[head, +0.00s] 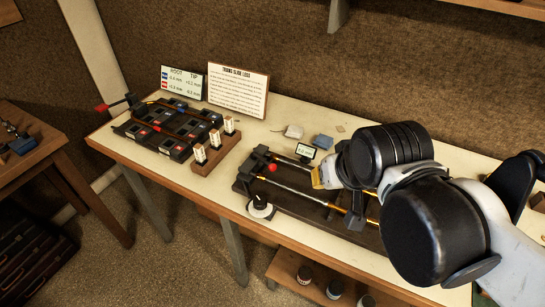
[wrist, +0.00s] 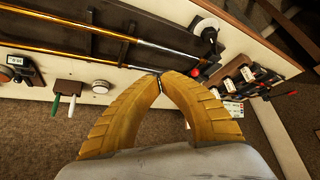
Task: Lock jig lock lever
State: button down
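A long dark jig (head: 325,204) holding silver and brass slide tubes lies on the bench. A red knob (head: 272,168) stands on a black bracket at its left end. A second black fixture (head: 165,128) at the bench's left end has a red-handled lever (head: 103,107) sticking out to the left. I cannot tell which of these is the jig lock lever. A red handle also shows at the right in the wrist view (wrist: 286,94). My gripper (wrist: 160,74) has its yellow fingertips together, with nothing visible between them.
A wooden block (head: 215,153) with white tags stands between the fixtures. A black-and-white dial (head: 261,207) sits at the bench's front edge. Bare bench top lies between the tag block and jig.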

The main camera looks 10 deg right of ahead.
jog(key=w+a+r+m+g+p, duration=0.2)
jog(key=w+a+m, duration=0.1)
jog(key=w, duration=0.8)
jog(key=m+g+h+p, duration=0.2)
jog(key=m, duration=0.1)
send_over(282, 160)
jog(key=s+a, duration=0.2)
jog(key=s, duration=0.1)
notch_tip(282, 160, down, 4)
jog(key=shift+w+d+f, duration=0.2)
jog(key=shift+d, duration=0.05)
jog(key=b+x, duration=0.4)
jog(key=x, duration=0.6)
jog(key=shift+w+a, duration=0.15)
jog(key=shift+w, duration=0.05)
jog(key=s, duration=0.1)
jog(key=s+a, duration=0.1)
jog(key=s, duration=0.1)
jog(key=shift+a+r+b, duration=0.35)
jog(key=shift+b, duration=0.05)
jog(key=shift+s+a+r, duration=0.1)
jog(key=shift+s+a, duration=0.05)
